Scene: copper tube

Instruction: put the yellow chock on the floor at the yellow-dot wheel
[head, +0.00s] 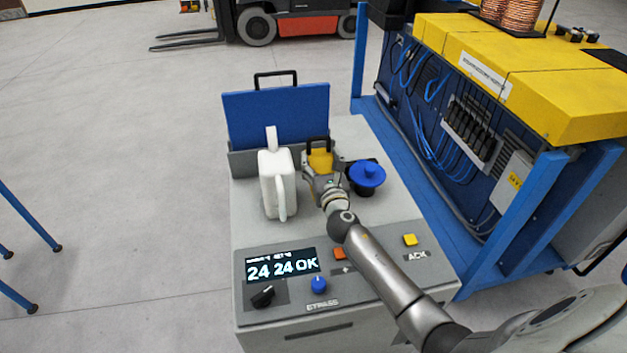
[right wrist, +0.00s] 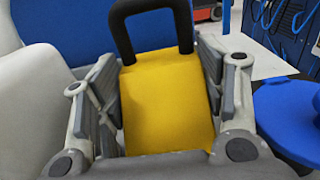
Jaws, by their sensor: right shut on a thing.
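The yellow chock (head: 320,161) has a black handle and sits on top of the grey console (head: 245,215). In the right wrist view the chock (right wrist: 165,105) lies between the two finger pads. My right gripper (head: 321,170) is shut on it, with one finger on each side. The forklift (head: 290,22) stands on the floor at the back, with dark wheels showing. I cannot make out a yellow dot on any wheel. My left gripper is not in view.
A white jug (head: 278,185) stands close left of the gripper and a blue knobbed part (head: 366,177) close right. A blue panel (head: 277,115) rises behind. A blue-framed machine (head: 480,130) flanks the right. Open floor (head: 130,130) lies left.

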